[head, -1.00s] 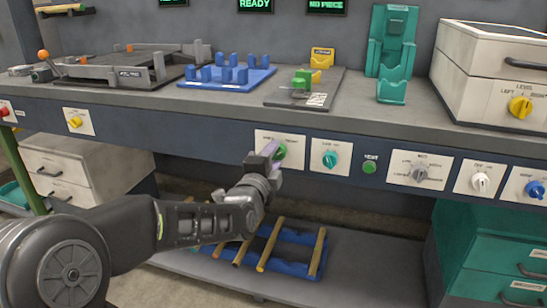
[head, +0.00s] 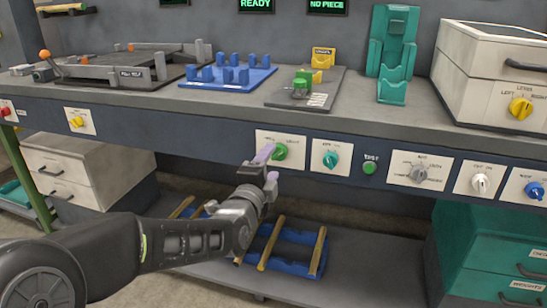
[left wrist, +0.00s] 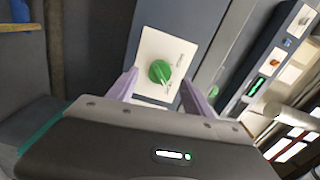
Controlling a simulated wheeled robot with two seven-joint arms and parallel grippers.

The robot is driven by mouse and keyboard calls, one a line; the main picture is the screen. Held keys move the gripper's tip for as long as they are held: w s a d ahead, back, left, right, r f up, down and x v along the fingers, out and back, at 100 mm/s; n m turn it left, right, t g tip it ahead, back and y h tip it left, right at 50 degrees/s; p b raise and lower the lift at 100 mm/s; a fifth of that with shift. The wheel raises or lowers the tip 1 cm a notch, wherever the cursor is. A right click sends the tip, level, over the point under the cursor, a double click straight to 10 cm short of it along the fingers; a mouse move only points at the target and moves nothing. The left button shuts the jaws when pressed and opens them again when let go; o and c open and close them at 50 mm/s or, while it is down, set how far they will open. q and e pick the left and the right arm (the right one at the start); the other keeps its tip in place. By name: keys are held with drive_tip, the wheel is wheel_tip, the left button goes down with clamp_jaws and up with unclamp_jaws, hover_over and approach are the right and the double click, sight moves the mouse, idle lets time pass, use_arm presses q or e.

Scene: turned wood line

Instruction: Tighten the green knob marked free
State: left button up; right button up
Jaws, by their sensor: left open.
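A green knob (head: 280,152) sits on a white plate (head: 293,139) on the front panel of the bench. The plate has two small printed labels, too blurred to read for certain. In the left wrist view the green knob (left wrist: 160,72) shows ahead, between the two purple fingertips. My left gripper (head: 268,164) is open and empty, just in front of and below the knob, apart from it. My right gripper is not in view.
A teal knob (head: 331,159) on its own plate and a green button (head: 370,168) sit to the right on the same panel. The bench top (head: 380,112) overhangs above. A blue rack (head: 290,252) with wooden rods lies on the shelf below.

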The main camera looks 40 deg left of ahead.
use_arm(q)
drive_tip(key=v, duration=0.4)
idle(0.5)
